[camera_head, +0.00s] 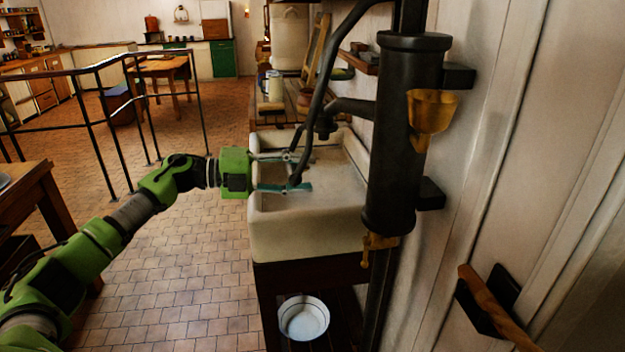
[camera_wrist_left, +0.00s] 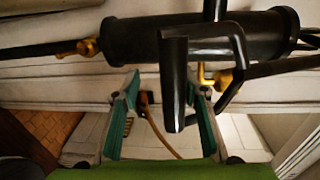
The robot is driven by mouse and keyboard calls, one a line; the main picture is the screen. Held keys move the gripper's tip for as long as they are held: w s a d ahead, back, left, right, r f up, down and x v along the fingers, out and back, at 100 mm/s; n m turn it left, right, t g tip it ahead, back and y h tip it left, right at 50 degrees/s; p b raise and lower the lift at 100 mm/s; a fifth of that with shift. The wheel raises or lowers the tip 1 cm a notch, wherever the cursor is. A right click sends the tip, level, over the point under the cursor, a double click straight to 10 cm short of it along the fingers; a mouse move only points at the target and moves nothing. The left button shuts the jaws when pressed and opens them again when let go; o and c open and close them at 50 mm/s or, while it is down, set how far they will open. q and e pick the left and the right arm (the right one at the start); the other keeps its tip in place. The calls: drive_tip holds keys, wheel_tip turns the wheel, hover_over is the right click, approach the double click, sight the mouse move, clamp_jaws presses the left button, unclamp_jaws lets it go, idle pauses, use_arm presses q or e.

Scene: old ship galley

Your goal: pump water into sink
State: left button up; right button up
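The black hand pump (camera_head: 405,140) stands upright against the wall on the right, and it lies sideways across the left wrist view (camera_wrist_left: 200,38). Its spout (camera_head: 350,105) reaches over the white sink (camera_head: 310,230). The long curved black pump handle (camera_head: 317,105) hangs down, with its lower end over the sink. My left gripper (camera_head: 298,172) is open over the sink, its teal fingers on either side of the handle's lower end. In the left wrist view, a thick black bar end (camera_wrist_left: 176,85) shows between the open fingers, apart from both. I cannot tell how deep it sits. My right gripper is not in view.
A white bowl (camera_head: 304,318) sits on the shelf under the sink. A brass cup (camera_head: 432,110) hangs on the pump. A wooden counter with jars (camera_head: 275,87) lies behind the sink. A black railing (camera_head: 100,110) and a table edge (camera_head: 30,190) stand left; tiled floor between is clear.

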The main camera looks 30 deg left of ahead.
use_arm(q)
drive_tip(key=shift+w+r, duration=0.2)
drive_tip(key=shift+w, duration=0.05)
drive_tip(key=b+v, duration=0.4)
drive_tip(key=v, duration=0.6)
drive_tip(key=shift+r+b, duration=0.25)
drive_tip(key=shift+b, duration=0.05)
drive_tip(key=shift+s+a, duration=0.1)
drive_tip(key=shift+s, duration=0.05)
